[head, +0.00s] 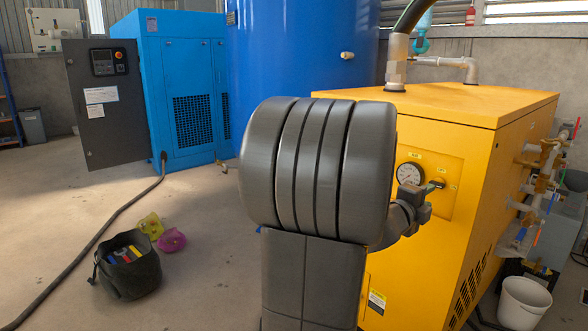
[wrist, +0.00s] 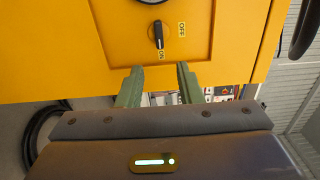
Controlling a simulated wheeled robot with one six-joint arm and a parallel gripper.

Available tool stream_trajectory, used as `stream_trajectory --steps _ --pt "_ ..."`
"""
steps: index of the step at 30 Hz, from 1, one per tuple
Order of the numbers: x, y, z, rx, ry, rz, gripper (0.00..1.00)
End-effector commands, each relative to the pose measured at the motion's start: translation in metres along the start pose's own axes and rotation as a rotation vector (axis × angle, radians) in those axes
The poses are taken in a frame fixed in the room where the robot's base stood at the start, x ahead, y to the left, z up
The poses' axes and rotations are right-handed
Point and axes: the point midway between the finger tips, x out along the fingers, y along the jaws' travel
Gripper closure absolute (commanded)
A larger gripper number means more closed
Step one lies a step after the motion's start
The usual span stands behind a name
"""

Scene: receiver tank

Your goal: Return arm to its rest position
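My gripper (wrist: 160,68) shows two green fingers in the wrist view. They are spread apart with nothing between them, so it is open. Just beyond the fingertips is a black rotary switch (wrist: 158,34) on the yellow cabinet (wrist: 225,45), with ON and OFF labels. Its handle stands roughly upright in the picture, its lower end near the ON label. The fingers appear apart from the switch. In the head view my dark grey arm fills the middle, reaching toward the front of the yellow cabinet (head: 460,105); it hides most of my gripper.
A pressure gauge (head: 410,174) is on the cabinet front. A blue tank (head: 300,50) and a blue compressor (head: 172,85) with an open dark door (head: 103,125) stand behind. A black tool bag (head: 128,270) and hose lie on the left floor. A white bucket (head: 523,302) stands right.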

Motion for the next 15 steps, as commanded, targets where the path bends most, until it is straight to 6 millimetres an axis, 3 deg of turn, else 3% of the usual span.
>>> stream_trajectory --steps 11,15 --pt "0.078 0.002 -0.001 0.000 0.002 0.000 0.67" --pt "0.079 -0.008 0.001 -0.139 -0.001 0.002 0.67"
